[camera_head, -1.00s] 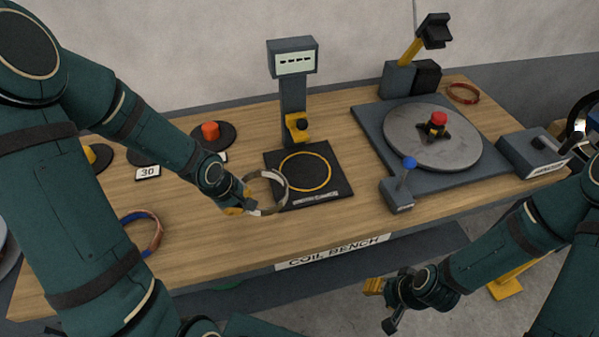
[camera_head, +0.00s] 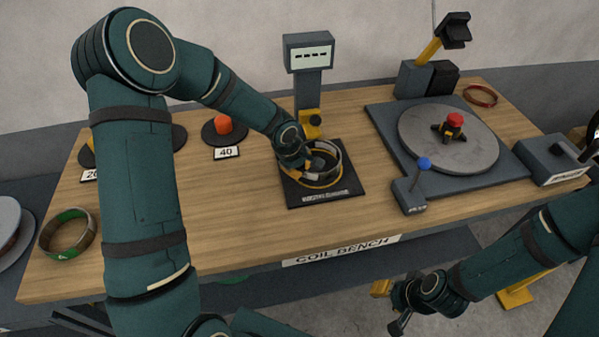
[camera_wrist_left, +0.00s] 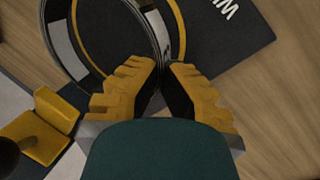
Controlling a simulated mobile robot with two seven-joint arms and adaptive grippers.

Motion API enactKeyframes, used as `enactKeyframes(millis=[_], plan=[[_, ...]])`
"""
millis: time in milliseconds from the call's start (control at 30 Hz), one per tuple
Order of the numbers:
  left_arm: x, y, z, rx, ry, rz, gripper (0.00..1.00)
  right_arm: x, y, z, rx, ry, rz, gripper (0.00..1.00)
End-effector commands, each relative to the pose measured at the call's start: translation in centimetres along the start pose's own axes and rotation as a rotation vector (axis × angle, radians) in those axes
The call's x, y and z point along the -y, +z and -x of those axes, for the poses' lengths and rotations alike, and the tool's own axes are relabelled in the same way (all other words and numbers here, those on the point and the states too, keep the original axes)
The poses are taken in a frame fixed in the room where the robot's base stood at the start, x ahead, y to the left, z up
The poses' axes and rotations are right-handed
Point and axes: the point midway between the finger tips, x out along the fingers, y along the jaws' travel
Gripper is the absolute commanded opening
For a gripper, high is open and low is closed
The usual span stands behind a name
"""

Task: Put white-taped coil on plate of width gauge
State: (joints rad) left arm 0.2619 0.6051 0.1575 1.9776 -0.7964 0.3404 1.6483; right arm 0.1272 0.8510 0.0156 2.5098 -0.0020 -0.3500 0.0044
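The white-taped coil (camera_head: 336,154) is over the dark plate (camera_head: 352,188) of the width gauge (camera_head: 308,55), roughly around the plate's yellow ring. Whether it touches the plate cannot be told. My left gripper (camera_head: 311,171) is shut on the coil's wall at its near-left side. In the left wrist view the coil (camera_wrist_left: 152,25) runs between the yellow fingertips (camera_wrist_left: 163,68), and the plate (camera_wrist_left: 225,45) lies behind it. My right gripper (camera_head: 389,307) is open and empty, off the bench's front edge.
A green-taped coil (camera_head: 69,234) lies at the bench's left end. A post with an orange top (camera_head: 223,125) stands behind the label 40. The turntable (camera_head: 465,145) and blue-knobbed lever (camera_head: 424,164) are right of the gauge. The gauge's yellow jaw (camera_wrist_left: 40,125) is close to my left fingers.

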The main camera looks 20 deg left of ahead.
Motion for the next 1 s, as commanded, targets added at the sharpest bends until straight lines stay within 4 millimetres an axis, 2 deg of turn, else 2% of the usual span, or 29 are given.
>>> enactKeyframes(millis=[33, 133, 367, 400, 467, 800, 1000], plan=[[0.3, 0.0, -0.9, 0.001, -0.001, -0.001, 0.00, -0.1, 0.0, -0.3, -0.001, 0.000, 0.000, 0.47], [0.6, 0.0, -1.7, 0.000, 0.000, -0.002, 0.00, -0.2, -0.1, -0.5, -0.003, 0.000, 0.000, 0.47], [0.6, 0.0, -1.7, 0.000, 0.002, 0.000, 0.00, -0.2, -0.1, -0.5, -0.003, 0.000, 0.000, 0.47], [0.7, 0.0, -1.8, 0.000, 0.000, 0.000, 0.14, -0.2, -0.1, -0.5, -0.003, 0.000, 0.000, 0.47], [0.7, 0.0, -1.8, 0.000, -0.001, 0.000, 0.34, -0.2, -0.1, -0.5, -0.003, 0.000, 0.000, 0.47], [0.6, 0.0, -1.6, 0.000, 0.000, 0.000, 0.34, -0.2, -0.1, -0.4, -0.003, 0.000, 0.000, 0.47], [0.6, -0.1, 0.9, -0.003, 0.001, 0.000, 0.34, 0.1, 0.0, 0.2, -0.001, 0.000, 0.000, 0.47]])
